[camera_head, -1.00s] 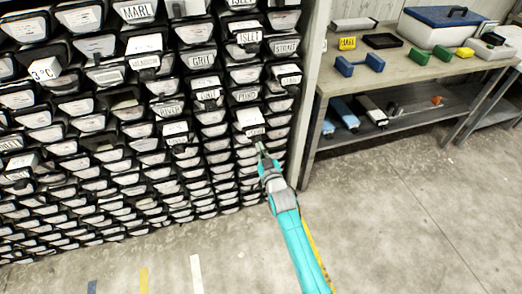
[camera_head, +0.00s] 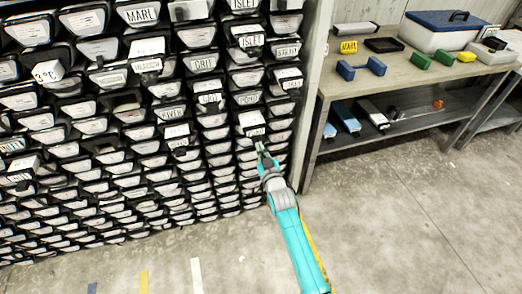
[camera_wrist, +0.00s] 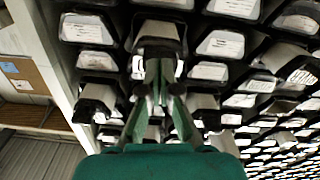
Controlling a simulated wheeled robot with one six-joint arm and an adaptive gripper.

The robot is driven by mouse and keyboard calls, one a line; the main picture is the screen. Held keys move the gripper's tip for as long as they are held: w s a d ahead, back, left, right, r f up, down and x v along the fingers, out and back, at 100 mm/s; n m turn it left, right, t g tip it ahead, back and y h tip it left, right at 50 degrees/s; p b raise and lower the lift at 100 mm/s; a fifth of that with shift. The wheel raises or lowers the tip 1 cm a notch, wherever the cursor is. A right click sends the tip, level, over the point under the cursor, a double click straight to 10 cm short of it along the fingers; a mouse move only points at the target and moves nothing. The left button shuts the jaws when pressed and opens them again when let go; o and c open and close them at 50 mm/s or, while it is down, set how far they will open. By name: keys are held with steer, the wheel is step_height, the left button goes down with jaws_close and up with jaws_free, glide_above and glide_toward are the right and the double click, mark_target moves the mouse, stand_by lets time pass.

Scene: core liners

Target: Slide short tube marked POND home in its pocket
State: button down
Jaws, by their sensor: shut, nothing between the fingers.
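A pale tube end with a label that looks like POND (camera_head: 249,98), too small to be sure, shows in the right part of the rack in the head view. Just below it another pale tube end (camera_head: 250,119) sticks out of the rack face; its label is too small to read. My gripper (camera_head: 262,148) is just below and in front of that one. In the wrist view my gripper (camera_wrist: 158,80) is shut and empty, its tips close to a dark-sided tube end (camera_wrist: 158,37). Whether they touch it I cannot tell. The pocket interiors are hidden.
Several other tubes stick out of the rack, such as one at the right edge (camera_head: 287,74). A grey upright post (camera_head: 312,90) closes the rack's right side. A workbench (camera_head: 405,75) stands beyond it. The floor (camera_head: 410,210) in front is clear.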

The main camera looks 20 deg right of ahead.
steer(key=shift+w, duration=1.1)
steer(key=shift+s, duration=0.1)
steer(key=s, duration=1.4)
steer(key=shift+s, duration=0.35)
steer(key=s+f+m+g, duration=0.1)
steer(key=s+f, duration=0.1)
steer(key=s, duration=1)
steer(key=s+f, duration=0.2)
steer(key=s, duration=1.1)
steer(key=s+r+g, duration=0.1)
steer(key=s+r, duration=0.4)
steer(key=s, duration=0.5)
steer(key=s+r+m+g, duration=0.1)
steer(key=s+r, duration=0.4)
steer(key=s, duration=0.6)
steer(key=shift+s+r, duration=0.25)
steer(key=shift+s, duration=0.05)
